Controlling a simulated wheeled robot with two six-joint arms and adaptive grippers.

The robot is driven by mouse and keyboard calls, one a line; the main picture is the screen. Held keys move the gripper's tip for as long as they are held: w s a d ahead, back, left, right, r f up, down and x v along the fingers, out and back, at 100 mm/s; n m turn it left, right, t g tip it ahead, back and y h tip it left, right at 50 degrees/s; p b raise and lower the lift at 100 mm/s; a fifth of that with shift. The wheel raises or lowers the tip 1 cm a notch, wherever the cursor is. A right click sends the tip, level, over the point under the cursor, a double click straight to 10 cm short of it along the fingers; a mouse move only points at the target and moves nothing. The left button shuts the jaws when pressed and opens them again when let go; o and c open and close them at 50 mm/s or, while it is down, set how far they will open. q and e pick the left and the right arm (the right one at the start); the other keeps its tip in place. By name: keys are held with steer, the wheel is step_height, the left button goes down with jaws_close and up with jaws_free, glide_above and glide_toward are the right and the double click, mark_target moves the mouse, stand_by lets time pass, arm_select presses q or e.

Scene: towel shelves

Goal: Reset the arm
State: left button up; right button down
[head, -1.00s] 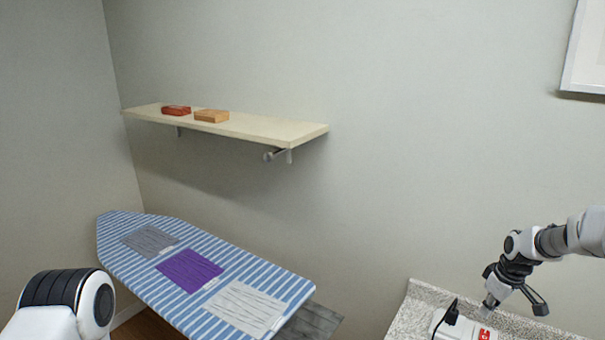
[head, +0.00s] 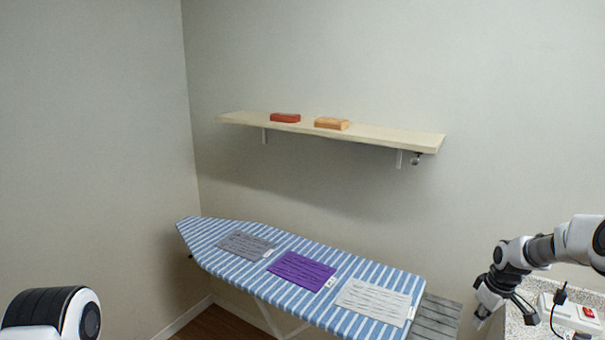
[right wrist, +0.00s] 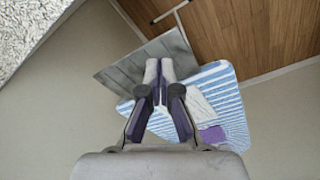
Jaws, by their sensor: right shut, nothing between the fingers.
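My right arm comes in from the right in the head view. Its gripper (head: 497,312) hangs pointing down beside the counter, to the right of the ironing board. In the right wrist view the gripper (right wrist: 159,68) has its fingertips together with nothing between them. My left arm shows only as a rounded link at the lower left of the head view, and its gripper is out of frame. A grey towel (head: 245,245), a purple towel (head: 301,270) and a white towel (head: 374,300) lie flat on the blue-striped ironing board (head: 225,232).
A wall shelf (head: 390,137) holds a red folded item (head: 285,118) and an orange one (head: 331,123). A grey slatted surface (head: 437,318) adjoins the board's right end. A speckled counter (head: 520,326) with a white-and-red device (head: 575,313) and black cable is at right.

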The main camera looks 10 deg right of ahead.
steer(key=s+a+f+n+g+b, duration=0.1)
steer(key=s+a+f+g+b, duration=0.1)
steer(key=s+a+f, duration=0.4)
steer(key=s+a+f+n+g+b, duration=0.1)
steer(key=s+a+f+b, duration=0.2)
steer(key=f, duration=0.6)
steer(key=s+a+f+g, duration=0.2)
steer(key=s+a+f, duration=0.3)
steer(key=a+f, duration=0.2)
arm_select(q)
step_height(320, 180, down, 9)
steer(key=d+b, duration=0.1)
steer(key=b, duration=0.2)
steer(key=shift+d+r, duration=0.15)
arm_select(e)
steer(key=s+a+f+m+t, duration=0.1)
steer(key=s+a+m, duration=0.1)
steer(key=s, duration=0.5)
steer(key=s+a+f+m+t, duration=0.1)
steer(key=s+a+f+m, duration=0.1)
steer(key=s+a, duration=0.2)
steer(key=s+a+f+m+t, duration=0.1)
steer(key=s+a+f+m, duration=0.1)
steer(key=s, duration=0.7)
steer(key=shift+s+a+f, duration=0.2)
steer(key=shift+s+a, duration=0.15)
steer(key=shift+a, duration=0.4)
